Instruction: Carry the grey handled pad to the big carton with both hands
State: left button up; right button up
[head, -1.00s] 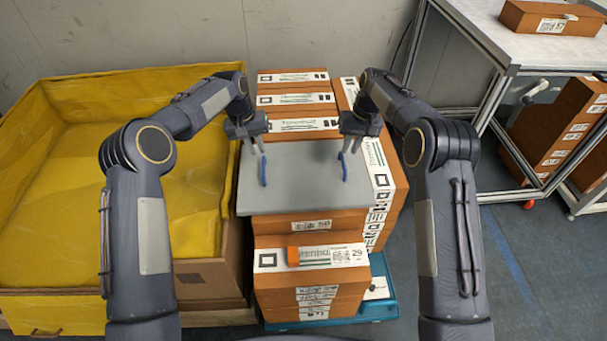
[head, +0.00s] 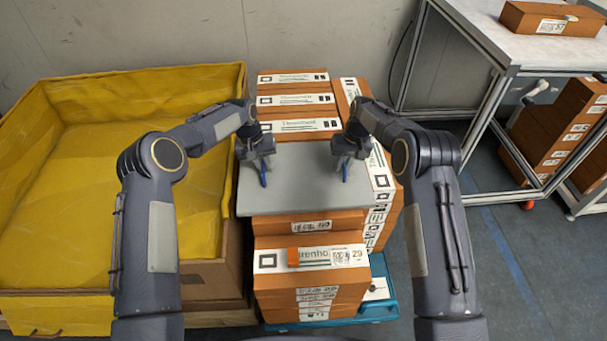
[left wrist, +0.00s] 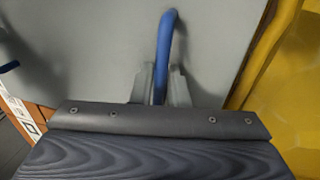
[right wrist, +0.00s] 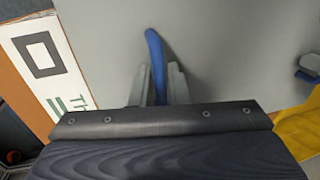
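The grey handled pad (head: 290,193) lies flat on top of a stack of orange cartons in the middle of the head view. It has two blue handles. My left gripper (head: 262,171) is at the left handle, and in the left wrist view its fingers sit close on either side of that blue handle (left wrist: 167,40). My right gripper (head: 346,165) is at the right handle, and its fingers sit close around that blue handle (right wrist: 154,50) in the right wrist view. The big carton (head: 238,262) with a yellow lining (head: 70,200) stands left of the stack.
Labelled orange cartons (head: 305,257) stand in front of and behind the pad on a blue base (head: 385,300). A white-topped table (head: 520,50) stands at the right with more cartons below. Floor between stack and table is clear.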

pick_arm(q)
jog(key=shift+c, duration=0.3)
pick_arm(e)
jog(key=shift+c, duration=0.3)
pick_arm(q)
grip_shut()
pick_arm(e)
grip_shut()
pick_arm(q)
jog(key=shift+r, duration=0.15)
pick_arm(e)
jog(key=shift+r, duration=0.1)
